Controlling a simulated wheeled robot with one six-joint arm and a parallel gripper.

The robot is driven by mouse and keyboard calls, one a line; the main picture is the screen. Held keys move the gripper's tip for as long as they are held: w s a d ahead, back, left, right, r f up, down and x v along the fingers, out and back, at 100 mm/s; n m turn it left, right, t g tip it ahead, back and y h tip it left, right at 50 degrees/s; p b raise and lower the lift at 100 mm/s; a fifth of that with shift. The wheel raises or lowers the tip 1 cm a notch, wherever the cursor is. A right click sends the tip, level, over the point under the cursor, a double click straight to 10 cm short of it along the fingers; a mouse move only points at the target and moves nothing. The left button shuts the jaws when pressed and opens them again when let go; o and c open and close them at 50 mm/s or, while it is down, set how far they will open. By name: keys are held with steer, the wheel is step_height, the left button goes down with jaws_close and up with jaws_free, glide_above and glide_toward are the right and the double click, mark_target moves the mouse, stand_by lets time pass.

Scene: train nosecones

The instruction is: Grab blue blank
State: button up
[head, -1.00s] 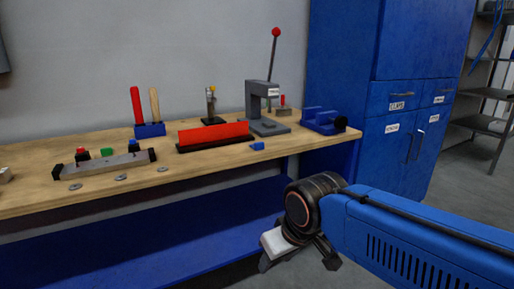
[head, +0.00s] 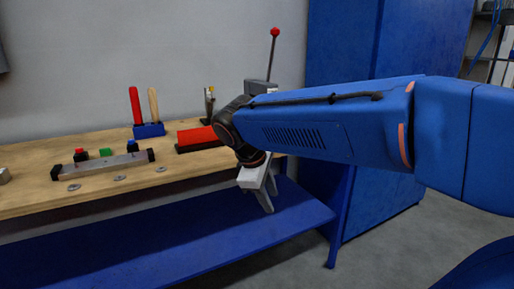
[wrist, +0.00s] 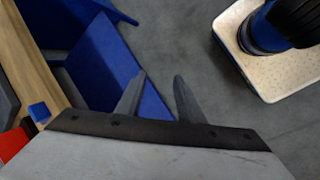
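The blue blank, a small blue block (wrist: 39,112), lies on the wooden bench near its front edge, at the left of the wrist view. My arm hides that spot in the head view. My gripper (wrist: 160,76) is open and empty, with a gap between its two grey fingers over the shelf edge and floor. In the head view my gripper (head: 269,202) hangs in front of the bench's front edge, pointing down, apart from the block.
The wooden bench (head: 40,198) carries a grey bar fixture (head: 105,168), a red block on a black base (head: 193,137) and a blue tool holder (head: 149,130). A blue lower shelf (head: 150,243) lies below. A blue cabinet (head: 335,40) stands right.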

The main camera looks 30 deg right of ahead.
steer(key=w+a+r+n+h, duration=0.1)
steer(key=w+r+n+h, duration=0.2)
steer(key=w, duration=0.5)
steer(key=w+a+r+n+g+h, duration=0.1)
steer(key=w+r+n+h, duration=0.2)
steer(key=w, duration=0.5)
steer(key=w+a+r+n+h, duration=0.2)
steer(key=w+r, duration=0.3)
steer(key=w, duration=0.3)
steer(key=shift+w+a+r+n+g+h, duration=0.1)
steer(key=shift+w+r+n+g+h, duration=0.35)
steer(key=shift+n, duration=0.25)
steer(key=x, duration=1.7)
steer(key=shift+s+f, duration=0.1)
steer(key=shift+s, duration=0.1)
jaws_close()
